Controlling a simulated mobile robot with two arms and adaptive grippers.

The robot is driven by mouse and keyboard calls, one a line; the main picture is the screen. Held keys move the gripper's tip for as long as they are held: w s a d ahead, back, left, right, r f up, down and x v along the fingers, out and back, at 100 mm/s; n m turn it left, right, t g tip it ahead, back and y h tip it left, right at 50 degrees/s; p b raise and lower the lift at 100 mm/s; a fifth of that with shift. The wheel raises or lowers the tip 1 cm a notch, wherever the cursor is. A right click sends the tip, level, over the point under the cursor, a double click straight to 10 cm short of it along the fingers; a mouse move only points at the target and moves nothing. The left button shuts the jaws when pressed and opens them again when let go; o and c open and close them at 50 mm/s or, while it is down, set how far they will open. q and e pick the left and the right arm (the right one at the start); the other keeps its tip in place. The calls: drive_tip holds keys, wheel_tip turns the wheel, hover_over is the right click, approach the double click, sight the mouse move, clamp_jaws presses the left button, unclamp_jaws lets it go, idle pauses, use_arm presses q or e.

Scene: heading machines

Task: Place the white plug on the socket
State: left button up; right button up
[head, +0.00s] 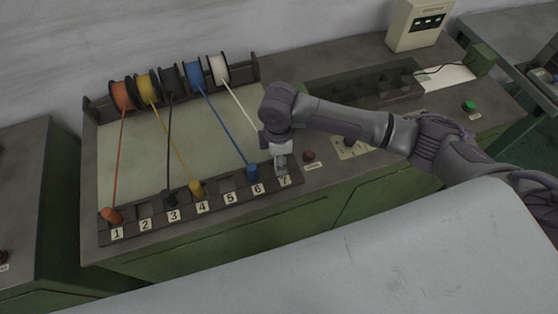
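A white cable (239,107) runs from the white spool (218,69) down toward socket 7 and goes out of sight behind my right wrist. The white plug at its end cannot be told apart from the gripper. My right gripper (281,168) points down over the right end of the dark socket strip (216,211), just behind the label 7 (285,181). Its fingers are too small and covered to show whether they are shut. Socket 7 is hidden under it. My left gripper is not in view.
An orange plug (112,215) stands at 1, a black plug (168,196) at 3, a yellow plug (196,189) at 4 and a blue plug (252,172) at 6. Positions 2 and 5 hold no plug. A red button (309,156) is right of the strip.

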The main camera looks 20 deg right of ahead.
wheel_tip(320, 180, up, 10)
drive_tip(key=b, duration=0.1)
drive_tip(key=shift+r, duration=0.25)
